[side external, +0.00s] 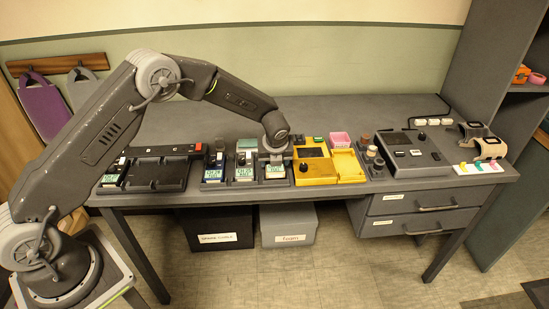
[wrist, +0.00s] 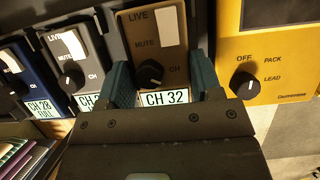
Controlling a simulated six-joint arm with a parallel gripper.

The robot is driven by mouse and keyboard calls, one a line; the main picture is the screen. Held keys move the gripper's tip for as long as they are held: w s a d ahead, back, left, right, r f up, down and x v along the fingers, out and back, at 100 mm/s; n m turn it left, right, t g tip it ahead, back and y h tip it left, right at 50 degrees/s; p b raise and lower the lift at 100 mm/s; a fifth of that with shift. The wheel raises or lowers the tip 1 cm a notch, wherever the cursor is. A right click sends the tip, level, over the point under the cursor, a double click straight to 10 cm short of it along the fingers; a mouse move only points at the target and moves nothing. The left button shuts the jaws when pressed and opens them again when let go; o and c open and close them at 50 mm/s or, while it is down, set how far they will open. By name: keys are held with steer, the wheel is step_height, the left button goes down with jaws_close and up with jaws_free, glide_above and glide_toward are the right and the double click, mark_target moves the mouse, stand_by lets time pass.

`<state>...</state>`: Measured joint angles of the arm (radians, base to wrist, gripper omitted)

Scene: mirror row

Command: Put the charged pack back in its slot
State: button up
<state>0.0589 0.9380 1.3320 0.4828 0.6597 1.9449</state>
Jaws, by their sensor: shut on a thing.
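A brown pack (wrist: 155,38) with LIVE and MUTE markings and a black knob sits between my fingers in the wrist view. A label reading CH 32 (wrist: 165,97) shows just below it. My gripper (wrist: 163,75) is shut on this pack, one teal finger on each side. In the side view my gripper (side external: 274,157) is at the right end of the row of packs, beside the yellow unit, and mostly hides the brown pack. A grey pack (wrist: 72,50) and a dark blue pack (wrist: 22,75) stand to its left. I cannot tell if the brown pack is fully seated.
The yellow unit (side external: 318,166) with a screen and knob stands close on the right of my gripper. A black tray (side external: 160,176) lies to the left. A pink box (side external: 340,139) and a grey console (side external: 413,152) stand further right.

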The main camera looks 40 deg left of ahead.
steer(key=shift+f, duration=0.45)
steer(key=o, duration=1.2)
steer(key=v, duration=1.3)
steer(key=shift+s+d+r, duration=0.15)
steer(key=shift+r, duration=0.2)
steer(key=shift+r, duration=0.1)
steer(key=s+a+r+n+t+h, duration=0.1)
steer(key=s+a+r+n+h, duration=0.1)
steer(key=s+r+n, duration=1.3)
steer(key=s+n, duration=0.4)
steer(key=s, duration=0.1)
steer(key=s+n+t, duration=0.1)
steer(key=s+n, duration=0.3)
steer(key=s, duration=0.2)
steer(key=s+n+h, duration=0.1)
steer(key=s+n, duration=0.3)
steer(key=s, duration=0.2)
steer(key=shift+s+d+f, duration=0.2)
steer(key=shift+s, duration=0.05)
